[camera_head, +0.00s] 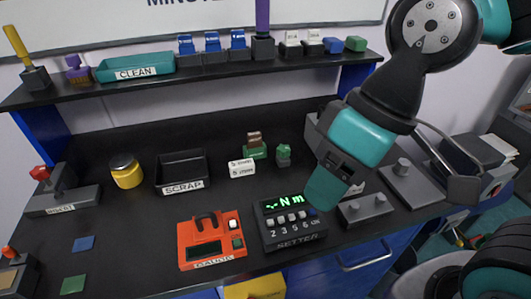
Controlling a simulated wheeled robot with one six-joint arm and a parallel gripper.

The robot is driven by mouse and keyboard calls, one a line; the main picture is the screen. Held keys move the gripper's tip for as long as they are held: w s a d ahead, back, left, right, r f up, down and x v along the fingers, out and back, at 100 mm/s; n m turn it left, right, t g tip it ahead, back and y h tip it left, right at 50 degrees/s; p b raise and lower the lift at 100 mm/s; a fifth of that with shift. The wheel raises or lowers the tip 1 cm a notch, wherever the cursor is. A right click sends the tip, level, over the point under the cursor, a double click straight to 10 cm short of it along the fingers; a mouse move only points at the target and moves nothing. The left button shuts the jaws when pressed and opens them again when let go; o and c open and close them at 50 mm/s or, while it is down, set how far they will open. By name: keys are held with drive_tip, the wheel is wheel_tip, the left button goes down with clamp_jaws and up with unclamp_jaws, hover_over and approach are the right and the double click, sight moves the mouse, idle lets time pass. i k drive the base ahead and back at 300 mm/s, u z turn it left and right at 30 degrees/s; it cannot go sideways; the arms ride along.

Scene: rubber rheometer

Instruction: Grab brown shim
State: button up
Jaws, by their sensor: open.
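A small brown piece (254,138), which looks like the brown shim, stands upright in a green block (255,152) toward the back middle of the black bench. My gripper (328,185) comes down from the upper right, its teal and black body tilted. It is open, and nothing shows held in it. It hangs to the right of and nearer than the brown piece, apart from it. Its body hides part of the bench and the grey things behind it.
A white labelled block (242,168) stands just in front of the green block, and a small dark green piece (284,155) to its right. The SCRAP tray (183,171) is to the left. The orange device (210,240) and SETTER box (290,222) stand in front. A shelf (215,72) overhangs behind.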

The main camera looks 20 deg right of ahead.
sight(254, 140)
drive_tip(key=k, duration=0.75)
drive_tip(key=u, duration=0.65)
drive_tip(key=i, duration=0.55)
drive_tip(key=z, duration=0.55)
drive_tip(key=i, duration=0.55)
drive_tip(key=z, duration=0.05)
